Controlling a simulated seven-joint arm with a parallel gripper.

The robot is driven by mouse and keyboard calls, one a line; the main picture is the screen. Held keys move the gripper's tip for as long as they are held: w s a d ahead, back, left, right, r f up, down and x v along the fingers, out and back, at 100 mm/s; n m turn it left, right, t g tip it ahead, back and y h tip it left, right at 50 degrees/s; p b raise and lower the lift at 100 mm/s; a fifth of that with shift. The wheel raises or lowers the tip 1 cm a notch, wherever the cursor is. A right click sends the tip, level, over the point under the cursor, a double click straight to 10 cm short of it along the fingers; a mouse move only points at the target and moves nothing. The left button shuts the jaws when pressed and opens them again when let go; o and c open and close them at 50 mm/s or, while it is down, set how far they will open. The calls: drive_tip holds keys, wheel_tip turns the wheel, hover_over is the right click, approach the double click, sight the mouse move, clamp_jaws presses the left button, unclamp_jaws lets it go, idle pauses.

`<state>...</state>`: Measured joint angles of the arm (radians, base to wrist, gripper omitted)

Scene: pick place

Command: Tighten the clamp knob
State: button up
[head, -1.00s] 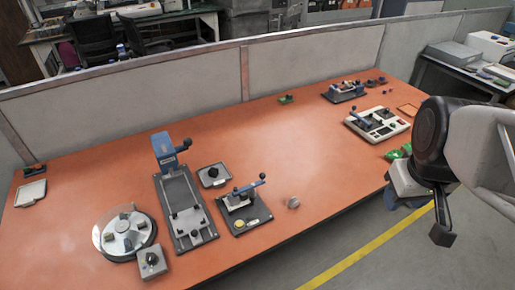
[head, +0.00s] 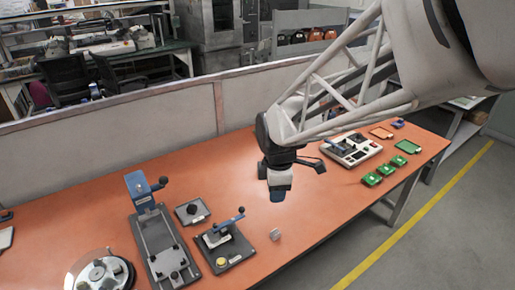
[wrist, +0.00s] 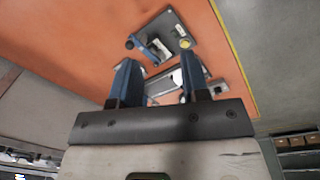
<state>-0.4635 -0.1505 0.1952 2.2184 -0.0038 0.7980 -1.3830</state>
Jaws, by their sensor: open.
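The small clamp fixture (head: 226,246), a dark plate with a blue-handled lever and a yellow button, stands near the table's front edge; it also shows at the top of the wrist view (wrist: 180,28). Which part is the clamp knob I cannot tell for certain. A small plate with a black knob (head: 193,211) lies behind the fixture. A small silver piece (head: 275,234) sits to the fixture's right. My gripper (head: 278,193) is open, pointing down above the table, right of and behind the fixture. In the wrist view, a silvery part (wrist: 165,82) shows between the fingers (wrist: 157,68), partly hidden.
A tall press with a blue head (head: 141,188) stands left of the fixture. A round turntable (head: 88,275) is at lower left. A low partition (head: 120,135) runs behind the orange table (head: 320,205).

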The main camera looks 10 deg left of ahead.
drive_tip(key=w+a+f+n, duration=0.2)
drive_tip(key=a+f+n, duration=0.4)
drive_tip(key=a, duration=0.4)
drive_tip(key=n+g, duration=0.1)
drive_tip(key=n, duration=0.4)
hover_over(215, 224)
wheel_tip(215, 224, down, 5)
drive_tip(key=shift+f, duration=0.15)
drive_tip(key=shift+f, duration=0.15)
drive_tip(key=shift+f, duration=3.75)
clamp_jaws()
